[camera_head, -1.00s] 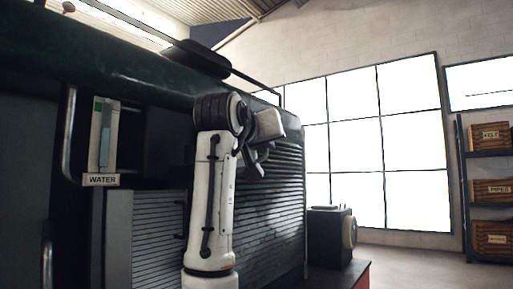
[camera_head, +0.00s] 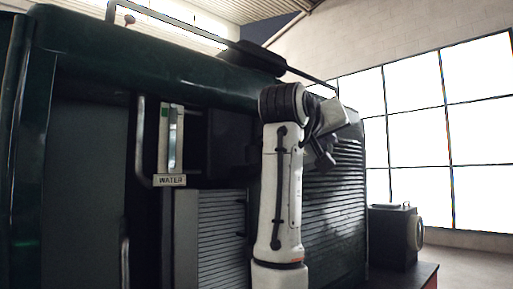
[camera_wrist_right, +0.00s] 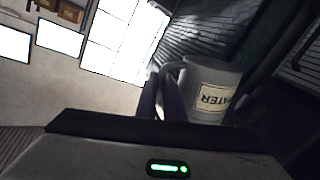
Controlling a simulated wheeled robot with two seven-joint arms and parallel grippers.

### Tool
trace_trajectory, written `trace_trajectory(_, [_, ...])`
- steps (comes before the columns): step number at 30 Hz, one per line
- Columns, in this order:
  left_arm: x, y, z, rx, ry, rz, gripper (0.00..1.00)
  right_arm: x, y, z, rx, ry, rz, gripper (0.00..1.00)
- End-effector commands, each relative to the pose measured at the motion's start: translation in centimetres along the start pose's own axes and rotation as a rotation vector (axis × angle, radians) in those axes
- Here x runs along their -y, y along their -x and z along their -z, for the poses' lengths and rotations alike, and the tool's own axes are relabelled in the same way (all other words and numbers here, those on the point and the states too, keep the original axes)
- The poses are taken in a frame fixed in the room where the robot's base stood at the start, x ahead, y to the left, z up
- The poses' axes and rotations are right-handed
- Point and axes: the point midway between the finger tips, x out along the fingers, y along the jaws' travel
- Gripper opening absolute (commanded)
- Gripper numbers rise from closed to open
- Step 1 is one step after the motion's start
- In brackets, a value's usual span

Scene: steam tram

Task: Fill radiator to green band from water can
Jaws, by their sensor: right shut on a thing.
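The water can (camera_wrist_right: 212,82) is a pale grey vessel with a cream label, which reads upside down in the right wrist view. My right gripper (camera_wrist_right: 162,100) is shut on it at its handle side. I cannot make out a filler opening. My left gripper is not in view.
The dark green tram body (camera_head: 150,58) fills the left and middle. A louvred panel (camera_head: 335,215) lies behind my right arm. A dark box (camera_head: 393,237) stands at the right on a red-edged deck.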

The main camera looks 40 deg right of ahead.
Motion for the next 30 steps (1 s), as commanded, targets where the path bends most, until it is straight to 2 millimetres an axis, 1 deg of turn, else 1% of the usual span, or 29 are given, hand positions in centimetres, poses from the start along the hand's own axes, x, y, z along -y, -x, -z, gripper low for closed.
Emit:
trace_trajectory(14, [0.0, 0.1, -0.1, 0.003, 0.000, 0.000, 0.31, -0.1, 0.1, 0.2, -0.003, 0.000, -0.001, 0.00])
trace_trajectory(24, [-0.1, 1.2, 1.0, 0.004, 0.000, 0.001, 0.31, -0.7, 0.1, 1.6, 0.010, 0.063, -0.002, 0.00])
trace_trajectory(30, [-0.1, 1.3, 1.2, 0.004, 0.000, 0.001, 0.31, -0.7, 0.1, 1.7, 0.015, 0.087, -0.002, 0.00])
